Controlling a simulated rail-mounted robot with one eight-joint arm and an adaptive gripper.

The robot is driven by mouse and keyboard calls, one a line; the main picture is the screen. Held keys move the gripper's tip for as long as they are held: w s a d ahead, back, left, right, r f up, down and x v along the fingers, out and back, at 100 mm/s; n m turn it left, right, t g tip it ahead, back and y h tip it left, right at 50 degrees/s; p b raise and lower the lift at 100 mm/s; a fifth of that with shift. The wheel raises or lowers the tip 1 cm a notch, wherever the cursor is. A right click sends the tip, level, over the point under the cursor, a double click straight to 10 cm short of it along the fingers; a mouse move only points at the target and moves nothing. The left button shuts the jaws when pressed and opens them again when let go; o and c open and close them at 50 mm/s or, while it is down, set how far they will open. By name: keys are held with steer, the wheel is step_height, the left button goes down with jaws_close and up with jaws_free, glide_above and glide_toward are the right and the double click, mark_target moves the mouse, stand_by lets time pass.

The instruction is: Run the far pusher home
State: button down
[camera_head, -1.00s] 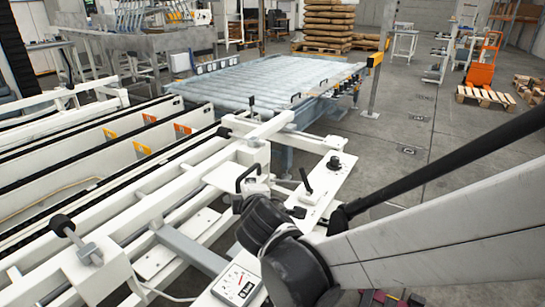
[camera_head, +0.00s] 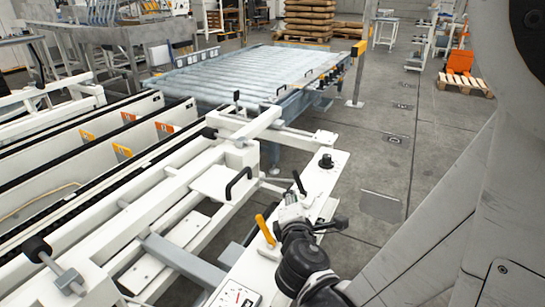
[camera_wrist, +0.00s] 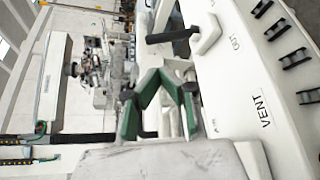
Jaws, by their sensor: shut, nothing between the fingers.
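The white control panel (camera_head: 318,190) runs along the near side of the machine. It has a black lever (camera_head: 299,183), an orange lever (camera_head: 265,230) and a black knob (camera_head: 326,162). My gripper (camera_head: 291,203) is low over the panel, between the two levers, close to the black one; contact cannot be told. In the wrist view the green fingertips (camera_wrist: 160,80) are shut and empty, below a black handle (camera_wrist: 172,36) beside the "OUT" marking. A white pusher bar (camera_head: 258,122) crosses the far end of the frame; a black-tipped pusher (camera_head: 55,265) is nearer.
A gauge (camera_head: 237,295) sits at the panel's near end. A black hoop handle (camera_head: 238,183) stands left of the levers. The roller conveyor (camera_head: 250,75) lies behind. The floor (camera_head: 400,150) right of the panel is open.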

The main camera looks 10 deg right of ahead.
mark_target(299, 184)
steer(key=shift+w, duration=0.1)
steer(key=b+x, duration=0.2)
steer(key=x, duration=0.7)
steer(key=shift+w+d+f, duration=0.1)
steer(key=shift+w+f, duration=0.1)
steer(key=shift+w, duration=0.15)
steer(key=shift+r, duration=0.1)
